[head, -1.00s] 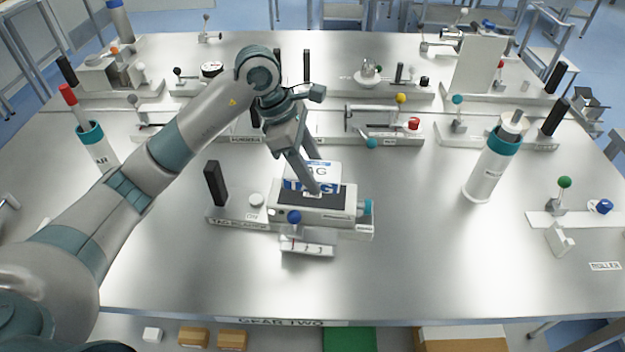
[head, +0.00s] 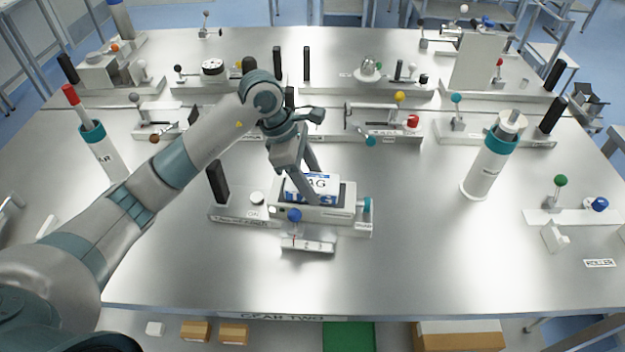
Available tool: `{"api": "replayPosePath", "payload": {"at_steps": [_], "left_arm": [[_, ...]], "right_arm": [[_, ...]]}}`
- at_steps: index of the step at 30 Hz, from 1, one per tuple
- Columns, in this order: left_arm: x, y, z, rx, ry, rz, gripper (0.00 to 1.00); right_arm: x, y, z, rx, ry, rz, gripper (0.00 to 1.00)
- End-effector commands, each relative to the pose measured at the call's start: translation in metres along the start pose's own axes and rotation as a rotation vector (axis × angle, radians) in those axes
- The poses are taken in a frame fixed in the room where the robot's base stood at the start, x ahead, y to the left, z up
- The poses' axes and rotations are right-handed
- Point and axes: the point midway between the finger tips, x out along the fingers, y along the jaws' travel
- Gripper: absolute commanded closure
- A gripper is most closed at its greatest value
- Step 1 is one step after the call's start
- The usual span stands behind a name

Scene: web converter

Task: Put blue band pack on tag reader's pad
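The blue band pack (head: 325,184) is a small white box with a blue band and dark lettering. It sits low at the dark pad (head: 347,192) of the tag reader (head: 330,214), in the middle of the table. Pad shows on both sides of it; whether its underside touches the pad is hidden. My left gripper (head: 311,184) points down with one finger in front of the pack and one behind, and appears shut on it. The pack hides part of the rear finger. My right gripper is not in view.
A black post (head: 217,182) stands at the reader's left end. A blue-knobbed lever (head: 294,215) and a numbered block (head: 308,244) are at its front. A white cylinder with a teal collar (head: 485,170) stands to the right.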

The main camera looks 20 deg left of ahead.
Motion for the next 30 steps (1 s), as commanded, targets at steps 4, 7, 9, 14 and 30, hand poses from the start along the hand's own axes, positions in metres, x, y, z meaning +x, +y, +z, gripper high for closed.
{"api": "replayPosePath", "payload": {"at_steps": [4,7,9,14,30], "left_arm": [[0.0,0.0,0.0,0.0,0.0,0.0,0.31],[0.0,0.0,0.0,0.0,0.0,0.0,0.31],[0.0,0.0,0.0,0.0,0.0,0.0,0.31],[-0.002,0.0,0.001,0.0,0.0,-0.001,0.31],[-0.066,0.001,-0.001,0.001,0.001,0.005,0.31]], "right_arm": [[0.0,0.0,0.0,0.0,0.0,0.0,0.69],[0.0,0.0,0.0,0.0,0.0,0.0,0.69],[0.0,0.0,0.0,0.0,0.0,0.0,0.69],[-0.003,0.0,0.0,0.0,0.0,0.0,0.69],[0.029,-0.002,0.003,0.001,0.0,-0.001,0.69]]}}
